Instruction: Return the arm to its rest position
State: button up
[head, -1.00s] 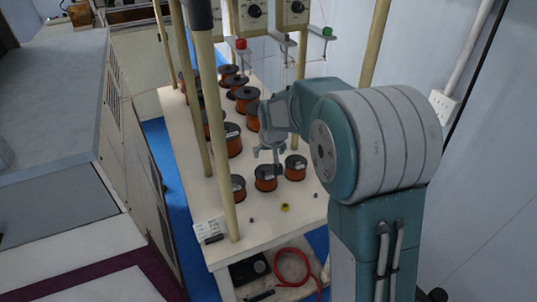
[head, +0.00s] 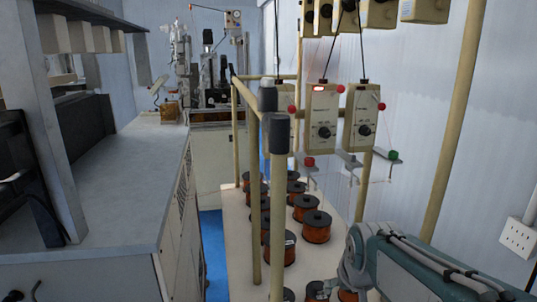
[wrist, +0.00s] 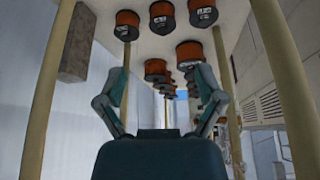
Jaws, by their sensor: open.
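My arm (head: 430,272) shows at the bottom right of the head view. My gripper (head: 350,268) is at its left end, by the near right part of the spool table (head: 236,222), and looks empty. In the wrist view, which looks upside down, my gripper (wrist: 163,78) has its two fingers spread wide with nothing held between them. Several copper wire spools (head: 316,228) stand on the table beyond and beside it; they also show past the fingers in the wrist view (wrist: 190,54).
Cream posts (head: 277,200) rise from the table, and another post (head: 455,120) stands on the right. Tension boxes with dials (head: 322,118) hang above the table. A grey-topped cabinet (head: 110,200) stands on the left. A wall socket (head: 518,237) is at far right.

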jog(key=s, duration=1.6)
jog(key=shift+r+t, duration=0.3)
jog(key=shift+r, duration=0.1)
